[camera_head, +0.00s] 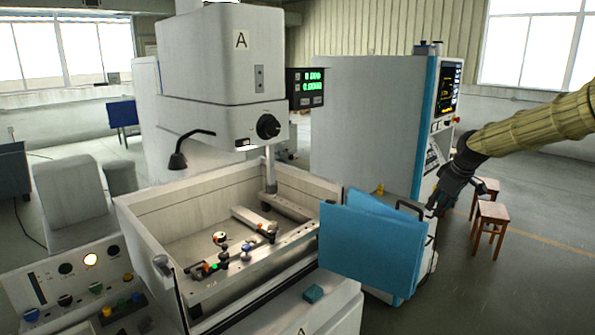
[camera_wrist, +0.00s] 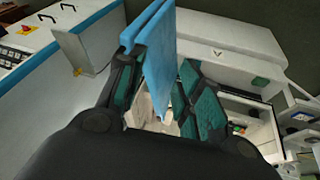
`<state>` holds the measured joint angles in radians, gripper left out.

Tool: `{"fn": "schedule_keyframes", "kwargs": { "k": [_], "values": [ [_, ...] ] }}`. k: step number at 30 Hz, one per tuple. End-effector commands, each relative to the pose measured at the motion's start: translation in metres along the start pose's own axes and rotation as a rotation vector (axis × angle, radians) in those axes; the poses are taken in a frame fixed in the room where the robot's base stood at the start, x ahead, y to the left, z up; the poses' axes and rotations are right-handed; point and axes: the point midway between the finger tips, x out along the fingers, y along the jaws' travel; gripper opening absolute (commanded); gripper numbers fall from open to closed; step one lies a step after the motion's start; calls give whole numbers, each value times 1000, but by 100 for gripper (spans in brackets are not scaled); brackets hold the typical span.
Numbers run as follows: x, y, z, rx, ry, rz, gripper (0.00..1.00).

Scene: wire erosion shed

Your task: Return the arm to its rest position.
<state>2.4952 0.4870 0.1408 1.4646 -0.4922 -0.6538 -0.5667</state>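My gripper (camera_head: 433,207) is at the right in the head view, at the end of my yellow-sleeved arm, close to the blue door panels (camera_head: 370,240) and their dark handle (camera_head: 412,208). I cannot tell whether it touches the handle. In the wrist view, its two dark fingers with teal pads (camera_wrist: 160,105) stand apart. The blue panel (camera_wrist: 160,60) shows beyond and between them. I see no held object.
The machine marked A (camera_head: 220,60) stands over an open work tank (camera_head: 135,212) with small clamps inside. A tall white and blue cabinet (camera_head: 365,120) stands behind the gripper. Wooden stools (camera_head: 490,212) stand at the right. Floor at the far right is clear.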

Motion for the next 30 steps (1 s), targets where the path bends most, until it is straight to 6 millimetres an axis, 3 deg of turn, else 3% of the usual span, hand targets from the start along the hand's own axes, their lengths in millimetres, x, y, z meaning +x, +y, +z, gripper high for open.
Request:
{"fn": "schedule_keyframes", "kwargs": {
  "k": [11, 17, 23, 30],
  "values": [
    [60, -39, 30, 43, -12, -29, 35],
    [111, -81, 47, 70, -24, -58, 35],
    [189, -153, 84, 123, -48, -105, 35],
    [271, -246, 149, 212, -91, -151, 35]
  ]
}}
